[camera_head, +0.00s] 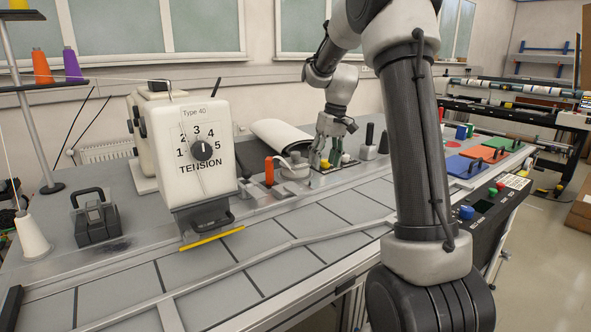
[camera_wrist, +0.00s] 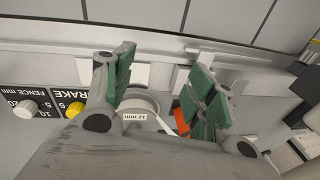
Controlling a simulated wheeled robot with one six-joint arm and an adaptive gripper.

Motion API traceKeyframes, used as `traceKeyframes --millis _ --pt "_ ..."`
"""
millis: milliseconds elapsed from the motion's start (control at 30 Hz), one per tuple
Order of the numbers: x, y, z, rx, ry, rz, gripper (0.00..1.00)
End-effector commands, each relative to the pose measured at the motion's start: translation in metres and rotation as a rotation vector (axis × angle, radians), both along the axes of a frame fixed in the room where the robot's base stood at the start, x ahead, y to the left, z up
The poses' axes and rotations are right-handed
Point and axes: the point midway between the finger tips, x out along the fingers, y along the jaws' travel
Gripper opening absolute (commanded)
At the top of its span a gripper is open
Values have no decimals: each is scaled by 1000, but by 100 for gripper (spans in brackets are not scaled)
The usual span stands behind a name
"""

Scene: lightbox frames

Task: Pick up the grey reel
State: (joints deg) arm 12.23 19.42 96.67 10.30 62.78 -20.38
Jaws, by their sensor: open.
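The grey reel (camera_head: 294,170) appears to be the round, low grey piece on the bench. In the wrist view it is a pale grey round thing (camera_wrist: 141,106) with a "12 mm" label, partly hidden by my gripper. My gripper (camera_head: 324,152) is open and empty, with green finger pads, low over the bench just right of the reel in the head view. In the wrist view my gripper (camera_wrist: 165,88) has one finger overlapping the reel's left side and the other to its right. I cannot tell whether the fingers touch it.
An orange upright piece (camera_head: 269,171) stands left of the reel. A control panel with a yellow knob (camera_wrist: 75,108) and a white knob (camera_wrist: 27,107) lies on its other side. A white tension machine (camera_head: 190,150) stands at left. The grey tiled bench front is clear.

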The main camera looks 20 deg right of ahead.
Motion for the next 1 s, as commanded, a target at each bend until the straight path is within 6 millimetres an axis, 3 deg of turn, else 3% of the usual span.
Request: traceKeyframes --millis 33,133,267,333,400,500,667,1000 --pt "24 -7 -10 14 -5 35 56" --pt "69 -18 -24 43 -41 140 56" --pt "127 -27 -31 70 -129 328 56" --pt "154 -26 -19 71 -201 452 56" --pt "172 -23 12 54 -288 585 56" --pt "178 -18 29 45 -346 734 56" --pt "173 -14 27 43 -361 863 56" --pt "179 1 -8 39 -363 884 56"
